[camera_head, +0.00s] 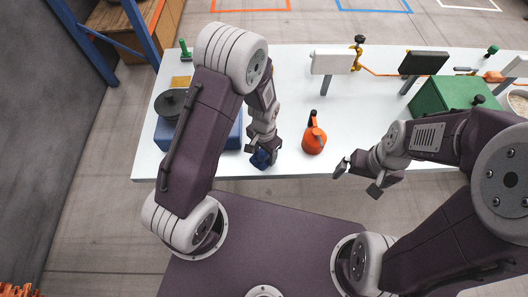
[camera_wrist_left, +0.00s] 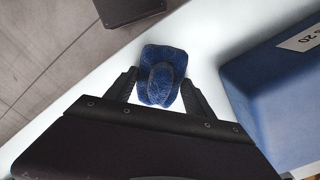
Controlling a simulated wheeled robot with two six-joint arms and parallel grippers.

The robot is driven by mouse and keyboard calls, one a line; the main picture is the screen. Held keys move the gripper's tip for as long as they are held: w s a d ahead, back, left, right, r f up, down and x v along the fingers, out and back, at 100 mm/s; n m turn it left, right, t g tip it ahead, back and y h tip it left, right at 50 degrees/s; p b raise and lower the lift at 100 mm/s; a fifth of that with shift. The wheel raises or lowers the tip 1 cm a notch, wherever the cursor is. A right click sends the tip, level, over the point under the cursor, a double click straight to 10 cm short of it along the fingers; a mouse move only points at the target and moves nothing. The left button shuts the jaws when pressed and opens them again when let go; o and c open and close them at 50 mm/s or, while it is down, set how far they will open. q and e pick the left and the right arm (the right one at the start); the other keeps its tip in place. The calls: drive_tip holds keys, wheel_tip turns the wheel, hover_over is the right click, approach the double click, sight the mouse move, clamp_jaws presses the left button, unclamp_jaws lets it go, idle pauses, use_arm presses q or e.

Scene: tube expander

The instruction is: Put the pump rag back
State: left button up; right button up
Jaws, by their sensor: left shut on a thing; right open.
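The pump rag (camera_head: 261,159) is a crumpled dark blue cloth near the front edge of the white table. It also shows in the left wrist view (camera_wrist_left: 162,77), bunched up between two black fingers. My left gripper (camera_head: 268,152) is shut on it; in the left wrist view the fingers (camera_wrist_left: 160,88) press it from both sides. I cannot tell whether the rag touches the table. My right gripper (camera_head: 358,179) is open and empty, at the table's front edge to the right of an orange oil can.
The orange can (camera_head: 314,138) stands right of my left gripper. A blue box (camera_head: 228,137) with a dark round part lies to the left, and shows in the left wrist view (camera_wrist_left: 270,95). A green case (camera_head: 450,97) sits at the right. The white table (camera_head: 290,93) is clear in its middle.

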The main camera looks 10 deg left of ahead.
use_arm(q)
drive_tip(key=o, duration=1.3)
drive_tip(key=shift+f, duration=0.1)
wheel_tip(320, 180, up, 12)
drive_tip(key=s+a+n, duration=0.2)
drive_tip(key=s+a+r+n, duration=0.1)
drive_tip(key=s+a+n, duration=0.1)
drive_tip(key=s, duration=0.1)
drive_tip(key=s+a+r+n+t, duration=0.1)
drive_tip(key=s+a+n, duration=0.1)
drive_tip(key=s+a, duration=0.1)
